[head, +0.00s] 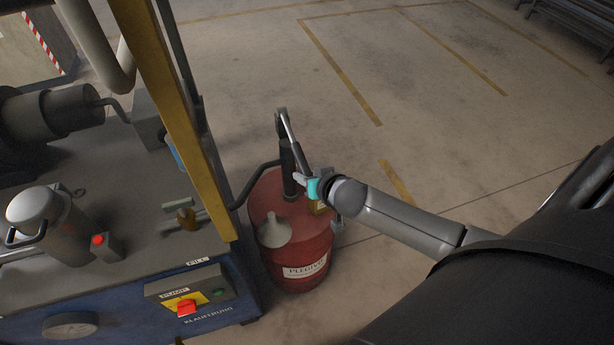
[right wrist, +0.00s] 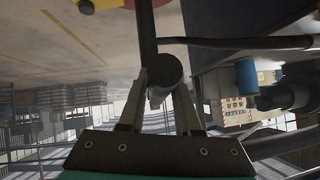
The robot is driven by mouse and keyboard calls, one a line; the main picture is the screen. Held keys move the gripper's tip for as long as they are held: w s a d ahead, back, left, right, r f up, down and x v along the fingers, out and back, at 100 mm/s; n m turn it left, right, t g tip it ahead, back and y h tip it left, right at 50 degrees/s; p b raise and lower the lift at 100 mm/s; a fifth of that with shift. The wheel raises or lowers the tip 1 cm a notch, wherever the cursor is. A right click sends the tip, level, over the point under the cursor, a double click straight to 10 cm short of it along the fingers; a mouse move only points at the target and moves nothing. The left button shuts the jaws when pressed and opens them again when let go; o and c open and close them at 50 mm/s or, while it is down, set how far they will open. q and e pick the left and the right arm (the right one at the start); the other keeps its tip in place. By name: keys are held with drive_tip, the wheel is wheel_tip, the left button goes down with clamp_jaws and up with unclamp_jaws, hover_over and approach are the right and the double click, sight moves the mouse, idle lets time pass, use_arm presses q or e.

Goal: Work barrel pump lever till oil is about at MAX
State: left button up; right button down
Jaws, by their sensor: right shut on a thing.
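A red barrel (head: 295,255) stands on the floor beside the machine, its label facing me. A dark hand pump (head: 289,175) rises from its lid, and a dark hose runs from it towards the machine. The pump lever (head: 291,135) slopes down from the pump's top to my right gripper (head: 302,180). My right gripper is shut on the lever's end; in the right wrist view its two fingers (right wrist: 160,95) close around the round dark grip (right wrist: 164,70). I cannot make out an oil gauge or a MAX mark. My left gripper is not in view.
The blue machine (head: 125,325) with a grey top fills the left side. A yellow post (head: 172,110) rises from it near the barrel. A control box (head: 188,290) with a red switch is at its front corner. A pale funnel (head: 274,232) is on the barrel lid. Floor beyond is clear.

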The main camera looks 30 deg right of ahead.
drive_tip(key=shift+w+d+f+t+b, duration=0.15)
drive_tip(key=shift+f+t+b, duration=0.25)
drive_tip(key=shift+f+b, duration=0.65)
drive_tip(key=shift+w+a+f+t+b, duration=0.15)
drive_tip(key=shift+f+t+b, duration=0.4)
drive_tip(key=shift+b, duration=0.75)
drive_tip(key=shift+w+d+f+t+b, duration=0.15)
drive_tip(key=shift+w+f+t+b, duration=0.1)
drive_tip(key=shift+f+b, duration=0.85)
drive_tip(key=shift+r, duration=0.1)
drive_tip(key=c, duration=0.6)
unclamp_jaws()
drive_tip(key=shift+c, duration=0.2)
drive_tip(key=shift+o, duration=0.2)
drive_tip(key=shift+r, duration=0.1)
drive_tip(key=shift+r, duration=0.1)
